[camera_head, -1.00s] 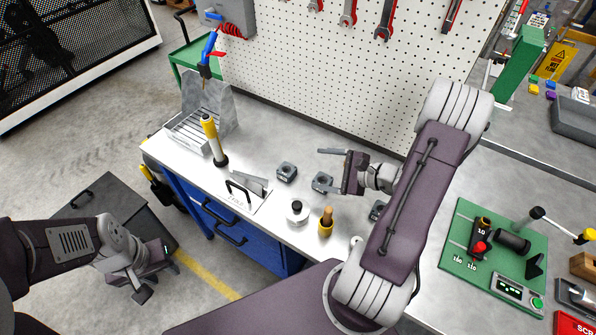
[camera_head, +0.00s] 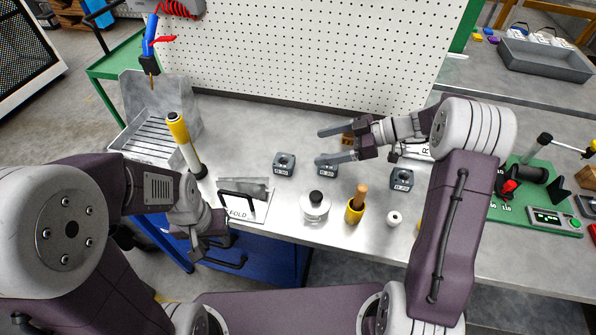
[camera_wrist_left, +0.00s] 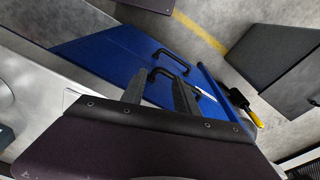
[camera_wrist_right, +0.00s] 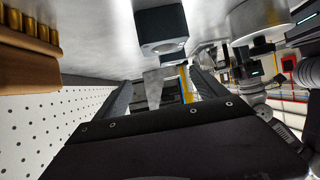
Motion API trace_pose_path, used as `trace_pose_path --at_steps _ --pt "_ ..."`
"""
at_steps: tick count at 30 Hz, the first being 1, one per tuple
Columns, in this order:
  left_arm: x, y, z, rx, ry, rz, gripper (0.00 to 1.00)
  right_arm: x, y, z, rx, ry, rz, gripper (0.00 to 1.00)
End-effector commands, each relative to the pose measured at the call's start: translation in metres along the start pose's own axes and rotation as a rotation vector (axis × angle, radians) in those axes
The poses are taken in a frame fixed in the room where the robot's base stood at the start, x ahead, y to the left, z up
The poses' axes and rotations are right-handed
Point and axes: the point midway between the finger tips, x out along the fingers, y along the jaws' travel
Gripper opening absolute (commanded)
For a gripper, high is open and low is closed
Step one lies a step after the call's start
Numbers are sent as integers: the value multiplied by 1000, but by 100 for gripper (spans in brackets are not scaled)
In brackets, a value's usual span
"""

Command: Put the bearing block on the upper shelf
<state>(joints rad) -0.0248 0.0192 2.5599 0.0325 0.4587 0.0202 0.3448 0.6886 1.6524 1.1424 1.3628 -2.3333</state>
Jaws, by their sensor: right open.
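Three grey bearing blocks with round bores stand on the workbench (camera_head: 255,120): a left one (camera_head: 284,164), a middle one (camera_head: 327,169) and a right one (camera_head: 401,179). I cannot read their labels surely. My right gripper (camera_head: 337,146) is open and empty, its fingers pointing left just behind and above the middle block. One block (camera_wrist_right: 162,30) shows beyond the fingertips (camera_wrist_right: 160,90) in the right wrist view. My left gripper (camera_head: 208,247) is low at the bench's front left; its fingers (camera_wrist_left: 158,90) are apart and empty. I cannot make out an upper shelf.
A jar with a black knob (camera_head: 315,206), a yellow-based wooden-handled tool (camera_head: 356,205) and a white roll (camera_head: 394,218) stand in front of the blocks. A yellow-black cylinder (camera_head: 184,140) and a folded plate stand (camera_head: 243,200) are left. A pegboard (camera_head: 300,50) closes the back.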

Motion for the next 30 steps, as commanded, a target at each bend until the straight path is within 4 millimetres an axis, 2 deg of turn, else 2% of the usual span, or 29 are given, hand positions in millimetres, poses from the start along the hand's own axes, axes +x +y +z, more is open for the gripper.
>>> trace_pose_path --at_steps 1,6,11,18,23,30 --pt "12 0 1 0 0 0 36 16 -4 5 -14 0 -25 82" --pt "18 0 2 0 0 0 36 36 -14 2 -33 0 -69 82" --pt "16 0 2 0 0 0 36 39 -14 0 -32 1 -72 82" --pt "14 0 1 0 0 0 36 72 -18 0 -31 1 -73 82" --pt "12 0 1 0 0 0 36 82 -20 -1 -30 1 -73 82" --pt "8 0 1 0 0 0 36 122 -26 -1 -31 0 -72 82"
